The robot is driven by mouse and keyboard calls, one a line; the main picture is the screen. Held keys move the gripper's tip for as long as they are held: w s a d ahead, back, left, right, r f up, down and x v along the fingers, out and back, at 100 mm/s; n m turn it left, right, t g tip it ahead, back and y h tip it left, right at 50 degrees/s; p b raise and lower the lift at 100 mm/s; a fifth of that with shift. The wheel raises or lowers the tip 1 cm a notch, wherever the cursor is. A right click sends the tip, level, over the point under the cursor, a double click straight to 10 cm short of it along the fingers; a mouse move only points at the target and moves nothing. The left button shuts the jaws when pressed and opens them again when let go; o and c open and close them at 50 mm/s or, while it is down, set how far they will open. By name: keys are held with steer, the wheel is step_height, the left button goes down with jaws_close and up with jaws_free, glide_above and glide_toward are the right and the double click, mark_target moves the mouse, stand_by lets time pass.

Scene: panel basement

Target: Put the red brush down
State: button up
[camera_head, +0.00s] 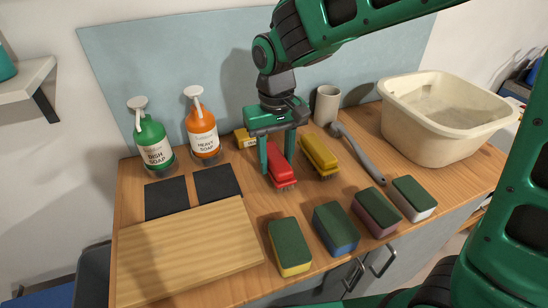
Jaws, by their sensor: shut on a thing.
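The red brush (282,178) is at the middle of the wooden counter, bristles facing down. My gripper (276,163) is above it with its fingers pointing down, one on each side, shut on the brush. The gripper partly hides the brush's far end. The brush is at or close to the counter top; I cannot tell whether the bristles touch it.
A yellow brush (320,155) lies close to the right, with a grey-handled brush (362,157) beyond. Several sponges (335,228) line the front. A cutting board (185,252), dark pads (217,183), soap bottles (202,132) and a small yellow box (243,138) are left; a cream basin (440,130) is right.

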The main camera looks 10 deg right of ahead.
mark_target(276, 157)
steer(key=o, duration=1.2)
step_height(276, 157, up, 12)
steer(key=shift+r, duration=0.1)
